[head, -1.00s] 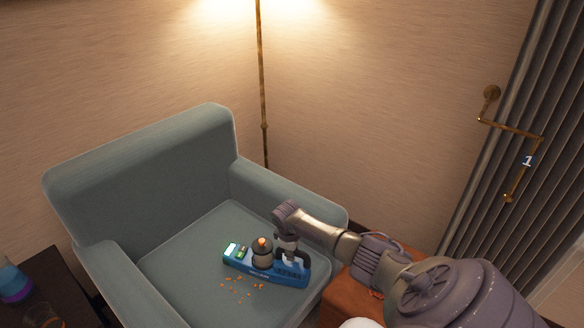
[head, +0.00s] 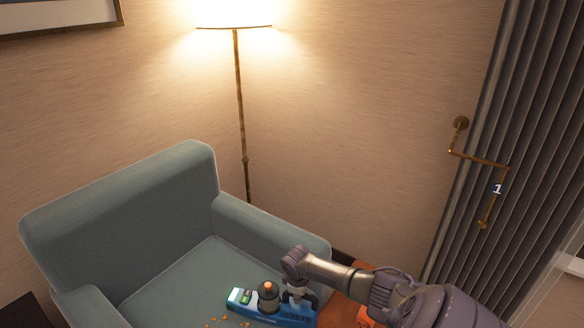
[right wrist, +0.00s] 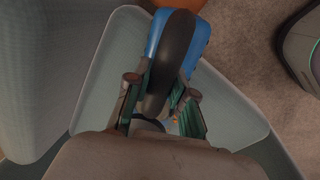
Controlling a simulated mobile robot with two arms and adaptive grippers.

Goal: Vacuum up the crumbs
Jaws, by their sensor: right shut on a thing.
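A blue handheld vacuum (head: 270,306) with a dark, orange-topped knob is over the seat of the grey-green armchair (head: 165,285). My right gripper (head: 297,296) is shut on the vacuum's dark handle. In the right wrist view the fingers (right wrist: 160,98) sit on both sides of the black handle, with the blue vacuum body (right wrist: 198,45) beyond. Orange crumbs (head: 222,320) lie on the seat by the vacuum's lower left side, partly cut off by the bottom edge of the head view. I cannot tell whether the vacuum touches the seat. My left gripper is not in view.
A floor lamp (head: 241,110) stands behind the chair by the wall. An orange-brown surface (head: 342,308) is right of the chair. A dark table corner (head: 30,312) shows at the lower left. A grey curtain (head: 500,130) and brass wall fixture (head: 478,160) are at the right.

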